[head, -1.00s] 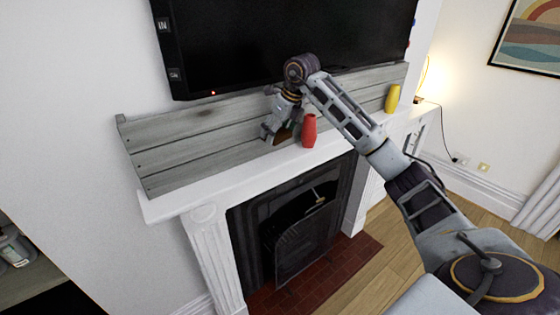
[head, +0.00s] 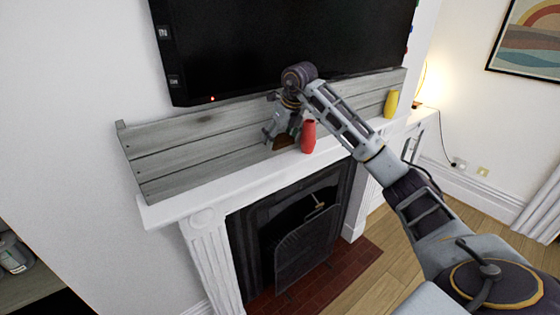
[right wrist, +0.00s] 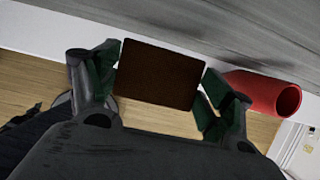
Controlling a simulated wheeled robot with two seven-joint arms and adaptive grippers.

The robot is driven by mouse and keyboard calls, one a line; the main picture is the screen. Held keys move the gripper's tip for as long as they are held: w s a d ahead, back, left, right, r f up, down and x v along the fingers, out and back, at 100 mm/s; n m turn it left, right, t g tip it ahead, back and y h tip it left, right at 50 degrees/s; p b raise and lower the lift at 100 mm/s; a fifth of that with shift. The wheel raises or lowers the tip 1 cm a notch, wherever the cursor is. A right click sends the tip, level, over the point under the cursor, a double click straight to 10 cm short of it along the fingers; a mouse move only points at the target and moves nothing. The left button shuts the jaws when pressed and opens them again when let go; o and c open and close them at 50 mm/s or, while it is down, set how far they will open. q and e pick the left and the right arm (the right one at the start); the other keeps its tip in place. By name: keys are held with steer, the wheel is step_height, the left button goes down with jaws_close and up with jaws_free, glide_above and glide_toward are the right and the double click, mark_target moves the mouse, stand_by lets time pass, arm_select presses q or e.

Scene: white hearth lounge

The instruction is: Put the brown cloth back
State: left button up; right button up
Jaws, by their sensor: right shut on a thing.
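The brown cloth (head: 285,142) shows as a small dark brown, flat, stiff-looking piece at the mantel shelf. My right gripper (head: 279,135) is shut on it, with the wrist above and the fingers pointing down. In the right wrist view the cloth (right wrist: 160,73) is a dark brown rectangle between the two fingers of the right gripper (right wrist: 155,85). I cannot tell whether the cloth touches the white mantel shelf (head: 205,191). My left gripper is not in view.
A red vase (head: 308,137) stands just right of the gripper, and close beside the right finger in the wrist view (right wrist: 265,92). A yellow vase (head: 391,103) stands farther right. Grey boards (head: 190,135) and a television (head: 290,45) are behind. The shelf's left stretch is clear.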

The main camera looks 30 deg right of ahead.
glide_above(278, 165)
steer(key=s, duration=0.1)
steer(key=shift+d+f, duration=0.15)
steer(key=shift+f, duration=2.15)
steer(key=shift+f, duration=0.15)
steer(key=shift+f+p, duration=0.55)
steer(key=shift+f, duration=1.3)
steer(key=shift+f, duration=0.2)
steer(key=o, duration=0.9)
steer(key=shift+o, duration=0.2)
